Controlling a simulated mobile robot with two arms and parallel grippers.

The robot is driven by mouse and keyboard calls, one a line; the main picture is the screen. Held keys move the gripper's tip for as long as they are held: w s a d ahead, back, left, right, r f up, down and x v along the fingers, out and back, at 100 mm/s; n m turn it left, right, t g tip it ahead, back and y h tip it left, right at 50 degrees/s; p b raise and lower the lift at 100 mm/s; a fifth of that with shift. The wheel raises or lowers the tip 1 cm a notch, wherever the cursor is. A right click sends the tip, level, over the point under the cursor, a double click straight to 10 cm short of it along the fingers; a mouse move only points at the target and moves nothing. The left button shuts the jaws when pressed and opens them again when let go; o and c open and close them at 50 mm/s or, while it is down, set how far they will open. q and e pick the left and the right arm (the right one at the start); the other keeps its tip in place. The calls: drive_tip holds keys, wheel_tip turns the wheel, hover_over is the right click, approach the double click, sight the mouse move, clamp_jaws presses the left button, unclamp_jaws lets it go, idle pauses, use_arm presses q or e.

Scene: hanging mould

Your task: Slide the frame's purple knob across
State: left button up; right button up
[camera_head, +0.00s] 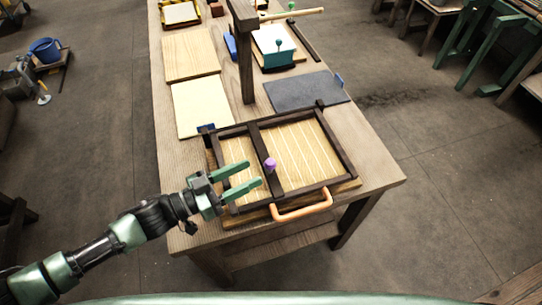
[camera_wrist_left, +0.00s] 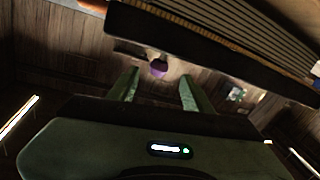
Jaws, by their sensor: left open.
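The frame (camera_head: 348,160) is a dark wooden rectangle lying on a slatted mould at the near end of the table. A dark crossbar (camera_head: 263,148) spans it left of the middle. The purple knob (camera_head: 270,165) stands up from this bar. My left gripper (camera_head: 254,174) comes in from the left over the frame's left part. Its two green fingers are apart and empty, with their tips just left of the knob in the picture. In the left wrist view the knob (camera_wrist_left: 158,68) shows beyond the fingertips, roughly between them. My right gripper is not in view.
An orange handle (camera_head: 302,207) juts from the frame's near edge. A dark wooden post (camera_head: 243,60) rises behind the frame. A pale board (camera_head: 200,106) and a grey slab (camera_head: 307,92) lie farther back. The table's near right corner is bare.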

sight(270, 164)
use_arm(q)
drive_tip(key=p+x, duration=0.1)
drive_tip(key=x, duration=0.5)
drive_tip(key=shift+w+d+r, duration=0.1)
drive_tip(key=shift+w+d, duration=0.05)
drive_tip(key=shift+d, duration=0.35)
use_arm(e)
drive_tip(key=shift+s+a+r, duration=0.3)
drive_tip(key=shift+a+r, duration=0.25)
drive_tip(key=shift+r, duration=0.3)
use_arm(q)
drive_tip(key=c, duration=1)
clamp_jaws()
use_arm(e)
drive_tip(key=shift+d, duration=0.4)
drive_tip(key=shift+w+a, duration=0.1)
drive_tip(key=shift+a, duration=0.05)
